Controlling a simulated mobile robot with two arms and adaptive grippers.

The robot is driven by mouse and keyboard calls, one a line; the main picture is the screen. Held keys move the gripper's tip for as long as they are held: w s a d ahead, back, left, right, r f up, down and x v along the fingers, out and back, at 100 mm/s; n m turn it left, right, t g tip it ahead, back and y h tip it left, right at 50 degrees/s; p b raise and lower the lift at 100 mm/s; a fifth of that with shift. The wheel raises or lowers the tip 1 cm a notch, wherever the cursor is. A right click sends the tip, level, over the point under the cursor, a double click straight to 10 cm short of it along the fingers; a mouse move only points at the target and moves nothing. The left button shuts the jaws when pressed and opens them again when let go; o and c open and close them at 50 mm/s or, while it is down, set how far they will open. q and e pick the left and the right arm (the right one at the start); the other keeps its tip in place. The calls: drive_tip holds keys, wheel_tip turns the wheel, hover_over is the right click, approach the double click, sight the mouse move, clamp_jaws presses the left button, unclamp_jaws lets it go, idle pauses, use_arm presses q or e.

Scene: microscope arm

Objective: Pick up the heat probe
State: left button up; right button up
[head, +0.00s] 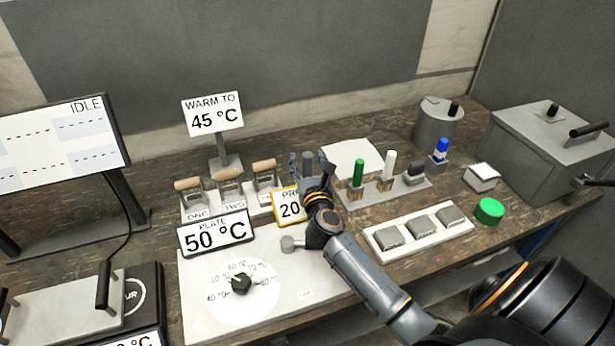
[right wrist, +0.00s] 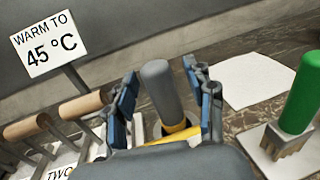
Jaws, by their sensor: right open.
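A grey upright cylinder (right wrist: 158,88), apparently the heat probe's handle, stands between the fingers of my right gripper (head: 309,168) in the right wrist view. A yellow part shows at its base, and its lower end is hidden by the gripper. The gripper (right wrist: 163,92) is open, with one blue-padded finger on each side of the cylinder and a gap visible to each. In the head view the gripper stands behind the yellow-edged "20" sign (head: 289,206). My left gripper is out of view.
Wooden-handled switches (head: 228,177) stand left of the gripper. Green (head: 358,172) and white (head: 389,163) handles stand close on its right. A dial panel (head: 215,285) and "50 °C" sign (head: 215,234) lie in front. White paper (head: 350,157) lies behind.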

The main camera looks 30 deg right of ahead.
drive_tip(key=shift+r, duration=0.1)
drive_tip(key=shift+c, duration=0.4)
clamp_jaws()
